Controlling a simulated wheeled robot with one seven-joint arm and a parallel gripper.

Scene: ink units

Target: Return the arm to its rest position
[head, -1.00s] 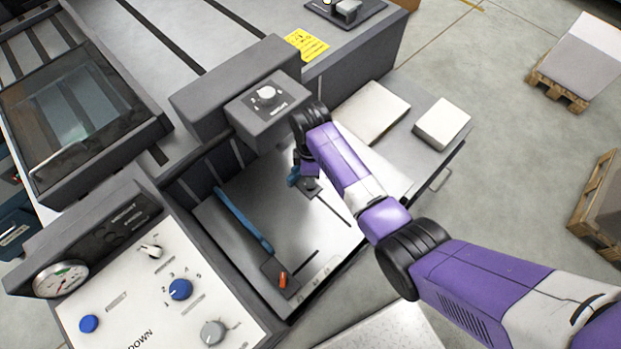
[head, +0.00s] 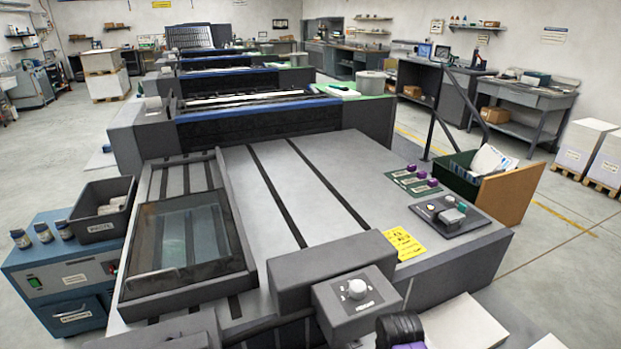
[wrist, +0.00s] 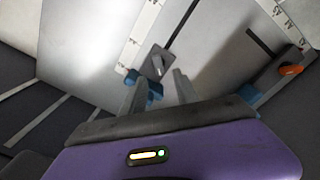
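My gripper (wrist: 160,80) shows in the wrist view, with its two grey fingers apart. No object is visibly held between them. Beyond the fingers are a small grey block with a lever (wrist: 155,64) on a dark slot and a blue part (wrist: 155,88). I cannot tell whether a finger touches the blue part. In the head view, only a black and purple piece of my arm (head: 400,330) shows at the bottom edge; the gripper is out of that view.
A grey box with a white knob (head: 356,290) stands beside my arm. The press top (head: 310,190) spreads behind it, with a dark-windowed cover (head: 185,235) at left. The wrist view shows an orange-tipped part (wrist: 290,70) and printed scales. Open floor (head: 560,270) lies at right.

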